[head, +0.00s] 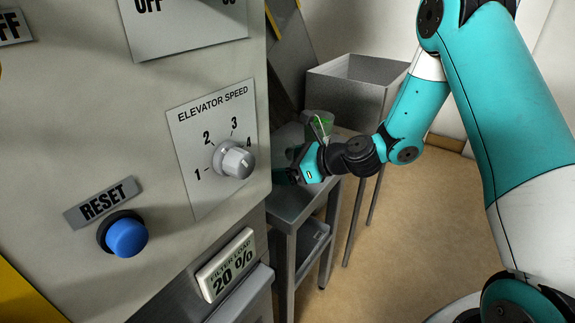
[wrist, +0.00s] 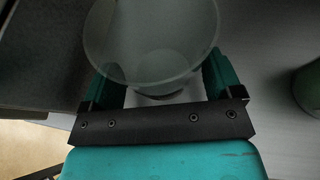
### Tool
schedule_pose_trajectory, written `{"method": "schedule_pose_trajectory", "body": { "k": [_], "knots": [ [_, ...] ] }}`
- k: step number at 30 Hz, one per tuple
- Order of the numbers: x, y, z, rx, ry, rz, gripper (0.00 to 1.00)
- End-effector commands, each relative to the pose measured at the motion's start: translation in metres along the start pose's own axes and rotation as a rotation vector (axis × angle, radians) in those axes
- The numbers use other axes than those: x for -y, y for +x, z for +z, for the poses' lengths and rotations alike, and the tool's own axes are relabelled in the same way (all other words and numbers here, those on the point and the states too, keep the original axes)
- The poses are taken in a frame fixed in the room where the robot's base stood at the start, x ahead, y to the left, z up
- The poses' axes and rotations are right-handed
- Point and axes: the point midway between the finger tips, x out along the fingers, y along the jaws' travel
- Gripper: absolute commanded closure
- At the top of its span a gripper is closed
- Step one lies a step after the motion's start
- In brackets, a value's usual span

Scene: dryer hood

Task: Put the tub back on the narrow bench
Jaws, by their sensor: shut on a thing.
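My gripper (wrist: 160,88) is shut on a pale, see-through round tub (wrist: 150,40), seen from above in the wrist view. One finger lies on each side of the tub. In the head view my gripper (head: 288,176) is low over the narrow grey metal bench (head: 292,212), close to the control cabinet's edge. The cabinet hides the fingertips and the tub there. A grey surface (wrist: 265,45) lies below the tub in the wrist view. I cannot tell whether the tub touches it.
A greenish container (head: 320,124) stands behind my gripper; a similar one (wrist: 309,88) shows at the wrist view's right edge. A grey metal bin (head: 358,85) stands behind. The control cabinet (head: 150,150) blocks the left. Tan floor (head: 420,225) is open at right.

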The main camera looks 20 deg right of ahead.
Motion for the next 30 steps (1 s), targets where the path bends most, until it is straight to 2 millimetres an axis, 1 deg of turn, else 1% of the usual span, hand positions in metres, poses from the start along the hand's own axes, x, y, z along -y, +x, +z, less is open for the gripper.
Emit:
{"method": "schedule_pose_trajectory", "body": {
  "k": [3, 4, 5, 6, 11, 14, 16, 20, 24, 27, 30],
  "knots": [
    [0.0, 0.002, -0.004, 0.0, 0.001, 0.0, 0.49],
    [0.0, 0.001, -0.003, 0.0, 0.0, 0.0, 0.1],
    [0.0, 0.001, -0.003, 0.0, 0.0, 0.0, 0.03],
    [0.0, 0.001, -0.003, 0.0, 0.0, 0.0, 0.0],
    [0.0, 0.001, -0.003, 0.0, 0.0, 0.0, 0.0],
    [0.0, 0.0, 0.001, 0.0, -0.001, 0.0, 0.0],
    [0.001, -0.007, 0.0, -0.001, 0.001, -0.002, 0.0],
    [0.001, -0.03, 0.0, -0.001, 0.003, -0.005, 0.0],
    [0.002, -0.063, 0.0, -0.001, 0.004, -0.006, 0.0],
    [0.001, -0.084, 0.001, -0.001, 0.003, -0.006, 0.0],
    [0.001, -0.101, 0.001, 0.0, 0.002, -0.004, 0.0]
  ]
}}
